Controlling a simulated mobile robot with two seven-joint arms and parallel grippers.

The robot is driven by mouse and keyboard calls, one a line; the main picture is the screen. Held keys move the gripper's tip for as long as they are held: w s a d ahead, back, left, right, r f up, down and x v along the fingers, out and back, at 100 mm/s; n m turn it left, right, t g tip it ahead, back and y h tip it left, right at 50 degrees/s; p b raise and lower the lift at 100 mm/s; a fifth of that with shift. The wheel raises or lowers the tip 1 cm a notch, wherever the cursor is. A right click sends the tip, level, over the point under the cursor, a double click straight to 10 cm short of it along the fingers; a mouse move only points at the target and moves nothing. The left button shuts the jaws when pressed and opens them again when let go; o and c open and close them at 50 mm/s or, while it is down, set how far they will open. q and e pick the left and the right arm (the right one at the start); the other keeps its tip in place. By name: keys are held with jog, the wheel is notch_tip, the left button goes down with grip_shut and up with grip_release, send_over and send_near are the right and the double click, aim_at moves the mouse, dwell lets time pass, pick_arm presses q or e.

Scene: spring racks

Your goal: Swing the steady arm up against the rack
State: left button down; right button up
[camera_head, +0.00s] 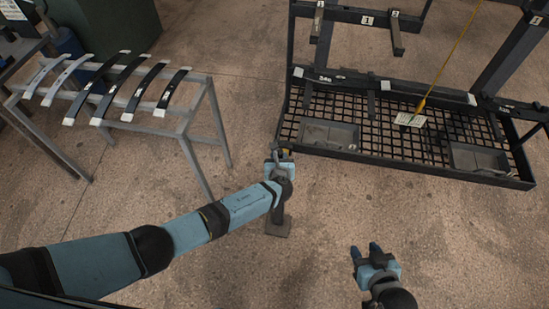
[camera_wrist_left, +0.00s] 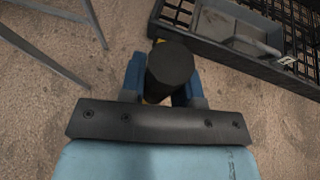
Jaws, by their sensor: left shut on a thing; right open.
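The dark rack (camera_head: 330,78) stands at the upper right, with a mesh base along the floor. My left gripper (camera_head: 279,155) is near the base's front left corner, shut on a dark part that I take to be the steady arm (camera_head: 279,218). Its dark shaft and flat end show below the gripper. In the left wrist view, a round black end of the steady arm (camera_wrist_left: 171,66) sits between the blue fingers of my left gripper (camera_wrist_left: 165,85). Its joint to the rack is hidden. My right gripper (camera_head: 366,250) is open and empty, below the rack base.
A grey metal stand (camera_head: 198,108) with several curved leaf strips (camera_head: 120,88) is at the left. A yellow rod (camera_head: 447,62) with a tag (camera_head: 410,119) slants over the mesh. The floor in front is clear.

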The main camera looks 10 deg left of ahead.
pick_arm(q)
jog(key=shift+d, duration=0.3)
jog(key=c, duration=1.2)
grip_release()
jog(key=o, duration=0.4)
jog(key=shift+d, duration=0.1)
jog(key=shift+c, duration=0.2)
jog(key=shift+s+r, duration=0.15)
jog(key=shift+s, duration=0.4)
jog(key=p+v, duration=0.1)
jog(key=v, duration=1.1)
jog(key=shift+s+r, duration=0.25)
jog(key=shift+s, duration=0.05)
jog(key=shift+d, duration=0.15)
